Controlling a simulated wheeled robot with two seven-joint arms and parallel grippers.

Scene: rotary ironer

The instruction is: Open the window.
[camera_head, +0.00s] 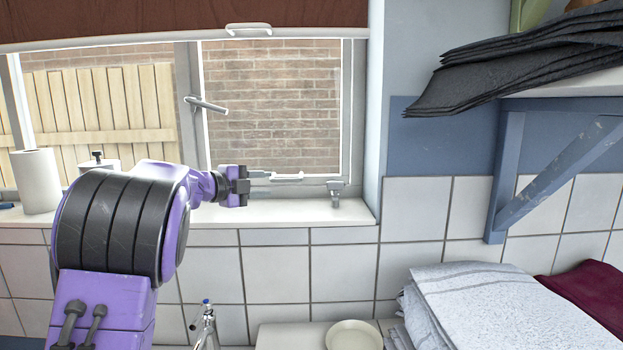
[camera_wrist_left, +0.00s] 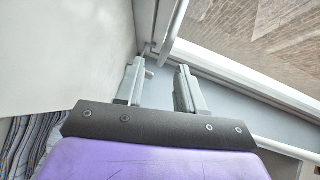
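The window's right pane (camera_head: 272,105) stands in a pale frame, with brick wall behind the glass; it looks shut. Its lever handle (camera_head: 206,104) sits on the left upright, pointing right and slightly down. A pale bar (camera_head: 288,177), perhaps the window stay, lies along the bottom of the pane. A small metal bracket (camera_head: 336,190) stands on the sill farther right. My left gripper (camera_head: 266,177) is in front of the lower pane, just above the sill. In the left wrist view its fingers (camera_wrist_left: 160,85) are apart, with nothing visible gripped. My right gripper is out of view.
The white sill (camera_head: 330,211) runs below the window, with a paper roll (camera_head: 36,181) at left. A dark blind (camera_head: 150,20) hangs above. At right are a shelf bracket (camera_head: 545,180) and folded towels (camera_head: 495,305). A tap (camera_head: 206,325) is below.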

